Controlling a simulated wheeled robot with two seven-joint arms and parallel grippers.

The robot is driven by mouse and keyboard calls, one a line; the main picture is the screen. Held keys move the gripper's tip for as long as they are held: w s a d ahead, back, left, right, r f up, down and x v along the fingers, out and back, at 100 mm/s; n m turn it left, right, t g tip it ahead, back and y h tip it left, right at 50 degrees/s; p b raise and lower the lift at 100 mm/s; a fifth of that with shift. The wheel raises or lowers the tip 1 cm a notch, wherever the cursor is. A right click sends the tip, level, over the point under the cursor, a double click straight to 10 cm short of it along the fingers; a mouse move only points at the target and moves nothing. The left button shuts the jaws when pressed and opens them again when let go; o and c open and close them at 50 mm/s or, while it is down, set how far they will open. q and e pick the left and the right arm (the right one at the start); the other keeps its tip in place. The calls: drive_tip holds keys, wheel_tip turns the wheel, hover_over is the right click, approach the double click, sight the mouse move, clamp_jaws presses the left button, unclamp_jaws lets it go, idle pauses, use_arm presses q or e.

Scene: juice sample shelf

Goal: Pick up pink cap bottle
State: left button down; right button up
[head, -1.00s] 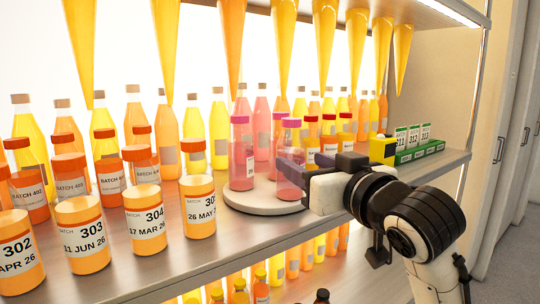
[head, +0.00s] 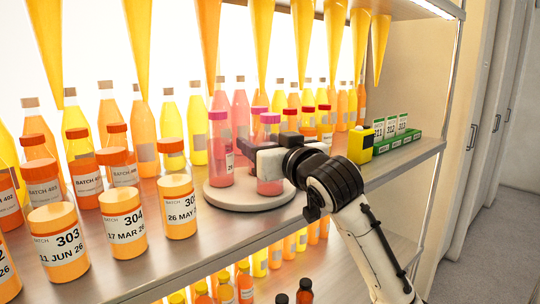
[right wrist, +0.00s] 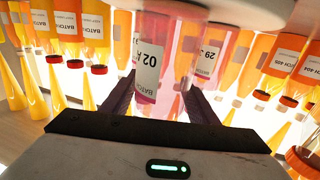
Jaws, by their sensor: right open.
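In the right wrist view, the picture is upside down and my right gripper (right wrist: 160,98) is open. A pink bottle (right wrist: 152,75) with a white label stands between its spread fingers. A second pink bottle (right wrist: 210,58) is just beside it. My left gripper is not in view.
Orange-lidded jars (head: 179,207) fill the shelf's left side. Rows of yellow, orange and pink bottles (head: 195,135) stand behind the turntable. Cones (head: 207,35) hang above.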

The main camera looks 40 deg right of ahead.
drive_tip(key=c, duration=1)
drive_tip(key=shift+r, duration=0.1)
wheel_tip(320, 180, up, 14)
drive_tip(key=shift+f, duration=0.1)
idle(0.5)
